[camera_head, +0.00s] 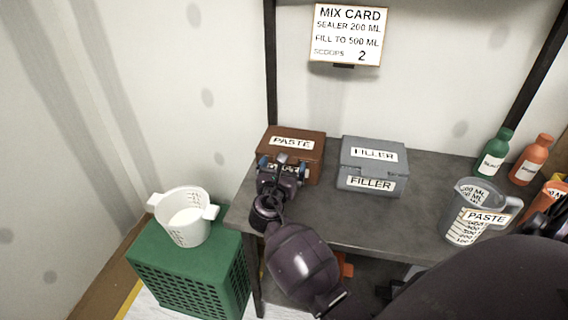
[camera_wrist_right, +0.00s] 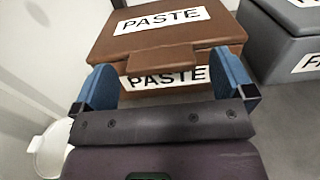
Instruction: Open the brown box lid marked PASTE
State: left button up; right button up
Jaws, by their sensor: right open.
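The brown box (camera_head: 312,165) marked PASTE stands at the left end of the grey table, its lid (camera_head: 304,136) down. In the right wrist view the lid (camera_wrist_right: 165,32) has a front lip (camera_wrist_right: 160,58) jutting over a second PASTE label on the front wall. My right gripper (camera_head: 281,165) is open at the box's front. In the wrist view its blue fingers stand either side of the lip and front label, with nothing gripped; contact cannot be told. My right gripper hides much of the box front in the head view. My left gripper is not in view.
A grey FILLER box (camera_head: 373,155) stands right of the brown box. A white measuring cup (camera_head: 184,216) sits on a green crate (camera_head: 172,275) at left.

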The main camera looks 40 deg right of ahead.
jog(key=shift+w+d, duration=0.5)
jog(key=shift+d, duration=0.05)
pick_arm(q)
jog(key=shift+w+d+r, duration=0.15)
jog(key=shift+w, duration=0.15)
pick_arm(e)
jog(key=shift+w+d, duration=0.1)
jog(key=shift+d, duration=0.05)
